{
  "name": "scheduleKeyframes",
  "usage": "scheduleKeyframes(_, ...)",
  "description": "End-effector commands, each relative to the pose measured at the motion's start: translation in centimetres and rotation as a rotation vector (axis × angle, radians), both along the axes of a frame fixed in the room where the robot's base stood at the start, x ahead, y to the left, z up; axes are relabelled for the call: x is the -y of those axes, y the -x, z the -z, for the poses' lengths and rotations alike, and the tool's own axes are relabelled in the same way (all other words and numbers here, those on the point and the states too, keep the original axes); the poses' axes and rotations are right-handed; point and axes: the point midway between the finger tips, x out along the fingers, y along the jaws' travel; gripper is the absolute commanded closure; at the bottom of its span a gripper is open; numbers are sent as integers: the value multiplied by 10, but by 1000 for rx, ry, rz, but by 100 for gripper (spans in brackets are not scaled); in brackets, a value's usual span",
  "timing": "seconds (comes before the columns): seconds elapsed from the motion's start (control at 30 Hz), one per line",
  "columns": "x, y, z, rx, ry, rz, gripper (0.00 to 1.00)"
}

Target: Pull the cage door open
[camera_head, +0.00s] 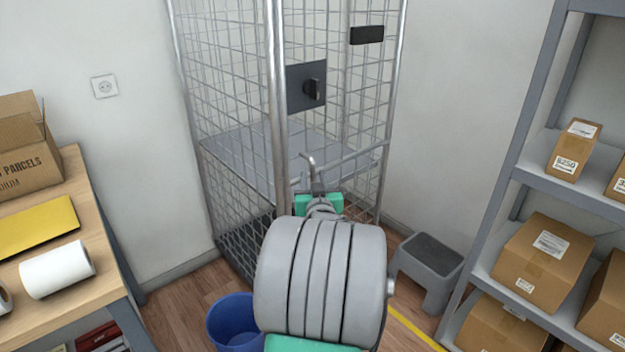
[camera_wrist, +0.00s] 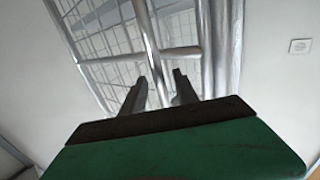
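The wire-mesh cage (camera_head: 232,115) stands against the wall in the head view, with thick grey posts. A dark latch plate (camera_head: 296,97) with a black knob (camera_head: 313,89) sits beside its front post (camera_head: 276,110). I cannot tell which panel is the door or whether it is ajar. My gripper (camera_head: 312,170) is below the latch plate, near the lower rail (camera_head: 352,158); my wrist hides part of this area. In the wrist view my gripper (camera_wrist: 160,82) has its fingers apart, with a metal bar (camera_wrist: 146,38) running down between them. Contact is unclear.
A blue bin (camera_head: 229,318) and a grey step stool (camera_head: 428,265) stand on the floor near the cage. A wooden table (camera_head: 95,240) with a carton (camera_head: 28,150) is at left. A shelf rack (camera_head: 565,190) with parcels is at right.

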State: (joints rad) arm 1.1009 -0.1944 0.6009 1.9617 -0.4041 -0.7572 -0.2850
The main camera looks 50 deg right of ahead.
Motion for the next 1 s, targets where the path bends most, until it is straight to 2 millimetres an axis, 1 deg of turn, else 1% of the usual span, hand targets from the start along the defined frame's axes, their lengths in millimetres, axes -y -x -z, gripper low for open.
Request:
scheduleKeyframes(0.1, 6, -6, 1, -1, -1, -1, 64)
scheduleKeyframes(0.33, 6, -6, 1, -1, -1, 0, 65)
scheduleKeyframes(0.77, 6, -6, 1, -1, -1, 0, 100)
scheduleKeyframes(1.0, 6, -6, 1, -1, -1, 0, 100)
